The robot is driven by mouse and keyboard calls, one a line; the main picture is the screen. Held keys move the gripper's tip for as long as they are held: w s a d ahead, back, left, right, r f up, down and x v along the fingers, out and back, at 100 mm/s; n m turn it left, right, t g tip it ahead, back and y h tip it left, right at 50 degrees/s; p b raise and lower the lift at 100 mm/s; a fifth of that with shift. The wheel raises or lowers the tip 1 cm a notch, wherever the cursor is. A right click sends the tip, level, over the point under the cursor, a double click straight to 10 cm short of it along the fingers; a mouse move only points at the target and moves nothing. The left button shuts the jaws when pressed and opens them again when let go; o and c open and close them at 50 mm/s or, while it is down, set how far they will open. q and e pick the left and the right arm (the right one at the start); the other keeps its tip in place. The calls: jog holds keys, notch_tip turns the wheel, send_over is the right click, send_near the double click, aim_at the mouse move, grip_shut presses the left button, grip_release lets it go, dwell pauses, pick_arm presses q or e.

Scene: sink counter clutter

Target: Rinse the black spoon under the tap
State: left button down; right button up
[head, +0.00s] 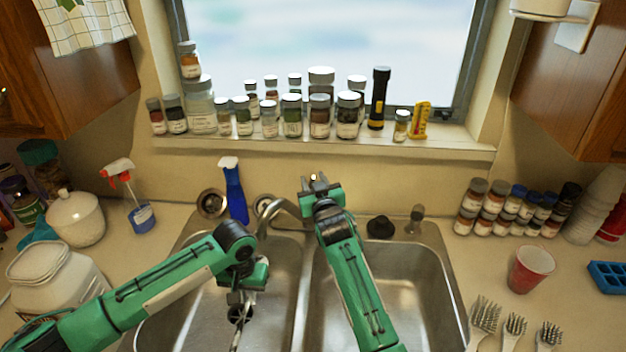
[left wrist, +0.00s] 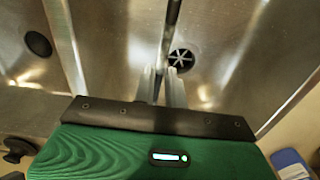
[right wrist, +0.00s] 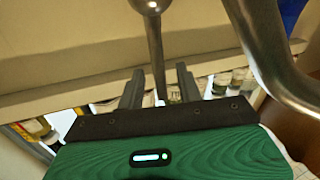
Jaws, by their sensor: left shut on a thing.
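The black spoon shows as a thin dark strip (left wrist: 172,25) in the left wrist view, running up from between the fingers of my left gripper (left wrist: 163,80). My left gripper is shut on it; in the head view the gripper (head: 241,292) hangs over the left basin (head: 200,315). The spoon's bowl cannot be made out. The tap's curved metal spout (head: 272,208) stands behind the basins and also shows in the right wrist view (right wrist: 268,45). My right gripper (head: 318,182) is open behind the sink, beside the spout, its fingers (right wrist: 158,85) apart near a metal lever (right wrist: 152,20). No running water can be made out.
The right basin (head: 420,290) is empty where visible. A blue bottle (head: 235,190) stands left of the tap; a black stopper (head: 380,226) lies right of it. Jars (head: 291,115) line the sill. A red cup (head: 530,268) and brushes (head: 485,315) occupy the right counter.

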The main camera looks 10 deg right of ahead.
jog(key=shift+w+a, duration=0.1)
jog(key=shift+w, duration=0.45)
grip_shut()
